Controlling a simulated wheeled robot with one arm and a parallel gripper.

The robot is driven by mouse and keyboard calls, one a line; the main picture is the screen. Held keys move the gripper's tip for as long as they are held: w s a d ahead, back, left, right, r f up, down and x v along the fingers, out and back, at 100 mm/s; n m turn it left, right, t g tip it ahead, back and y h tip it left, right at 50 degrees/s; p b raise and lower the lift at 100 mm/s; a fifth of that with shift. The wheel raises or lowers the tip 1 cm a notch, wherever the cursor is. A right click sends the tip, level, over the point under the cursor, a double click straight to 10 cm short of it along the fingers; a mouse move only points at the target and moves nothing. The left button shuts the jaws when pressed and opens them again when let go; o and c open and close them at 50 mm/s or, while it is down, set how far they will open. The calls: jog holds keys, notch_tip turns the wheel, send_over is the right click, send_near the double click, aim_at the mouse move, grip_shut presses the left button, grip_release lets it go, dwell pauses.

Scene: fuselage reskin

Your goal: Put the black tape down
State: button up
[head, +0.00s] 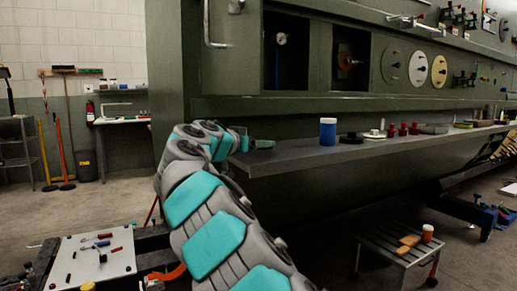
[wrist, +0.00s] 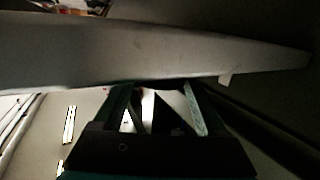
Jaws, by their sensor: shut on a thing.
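My gripper (head: 262,144) is at the left end of the grey shelf (head: 300,157), beside the panel wall. In the wrist view my gripper (wrist: 160,90) has its two fingers spread around a dark shape, the black tape (wrist: 168,114) as far as I can tell. It is in deep shadow and its outline is unclear. The tape does not show clearly in the head view. A broad grey surface (wrist: 100,50) crosses the wrist view just past the fingertips; I cannot tell whether they touch it.
On the shelf stand a blue jar (head: 328,131), a low black item (head: 350,138), several red pieces (head: 403,129) and a grey tray (head: 434,128). The shelf between my gripper and the jar looks clear. A step stool (head: 397,243) stands below right.

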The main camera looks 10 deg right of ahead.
jog(key=shift+f, duration=0.7)
jog(key=shift+f, duration=0.2)
jog(key=o, duration=1.3)
jog(key=shift+c, duration=0.2)
jog(key=shift+r, duration=0.15)
jog(key=shift+s+a, duration=0.15)
jog(key=b+v, duration=0.1)
jog(key=v, duration=1)
jog(key=shift+s+a+b, duration=0.2)
jog(key=shift+b, duration=0.15)
